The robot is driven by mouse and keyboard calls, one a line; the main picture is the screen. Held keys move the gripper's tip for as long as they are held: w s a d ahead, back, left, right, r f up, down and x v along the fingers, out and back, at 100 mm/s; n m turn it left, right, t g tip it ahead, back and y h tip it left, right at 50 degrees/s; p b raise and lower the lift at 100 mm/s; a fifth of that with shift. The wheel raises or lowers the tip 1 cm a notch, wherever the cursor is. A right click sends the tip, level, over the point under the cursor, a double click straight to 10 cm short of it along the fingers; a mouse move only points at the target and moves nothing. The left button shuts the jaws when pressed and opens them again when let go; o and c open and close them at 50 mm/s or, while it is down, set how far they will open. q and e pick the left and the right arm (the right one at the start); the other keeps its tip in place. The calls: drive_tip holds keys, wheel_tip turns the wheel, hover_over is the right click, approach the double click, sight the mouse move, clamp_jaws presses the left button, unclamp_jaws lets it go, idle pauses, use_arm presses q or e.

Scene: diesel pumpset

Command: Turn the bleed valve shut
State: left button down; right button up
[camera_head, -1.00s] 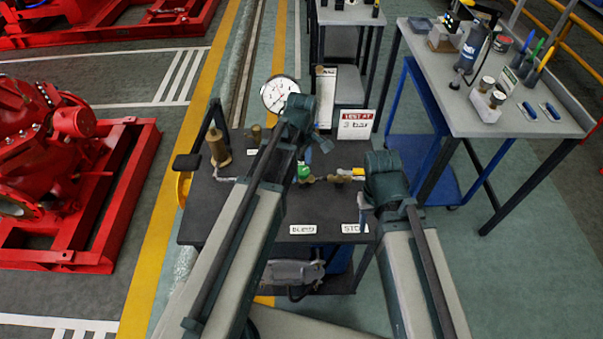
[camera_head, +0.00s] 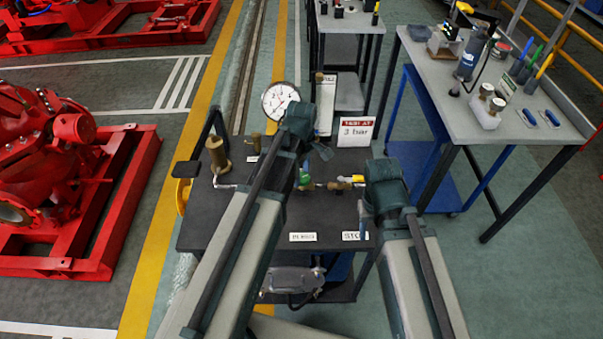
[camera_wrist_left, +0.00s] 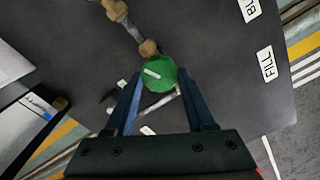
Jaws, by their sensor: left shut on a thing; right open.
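The green valve knob (camera_head: 305,179) sits on the brass pipework of the dark bench, partly hidden by my left arm in the head view. In the left wrist view the knob (camera_wrist_left: 158,73) has a pale mark on its top. My left gripper (camera_wrist_left: 160,82) is shut on it, with a blue finger on either side. The BLEED label (camera_head: 302,237) lies on the bench in front of the knob. My right gripper (camera_head: 366,210) hangs near the bench's right edge, apart from the valves and open; its fingers are mostly hidden.
A yellow-handled valve (camera_head: 355,179) is right of the knob. A tool table (camera_head: 440,105) is at right.

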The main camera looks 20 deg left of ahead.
use_arm(q)
drive_tip(key=m, duration=0.5)
drive_tip(key=shift+m, duration=0.3)
drive_tip(key=m, duration=0.5)
drive_tip(key=shift+w+d, duration=0.1)
drive_tip(key=m, duration=0.6)
drive_tip(key=shift+d+m, duration=0.1)
drive_tip(key=shift+m, duration=0.3)
drive_tip(key=m, duration=0.5)
drive_tip(key=shift+m, duration=0.3)
drive_tip(key=shift+c, duration=1.2)
unclamp_jaws()
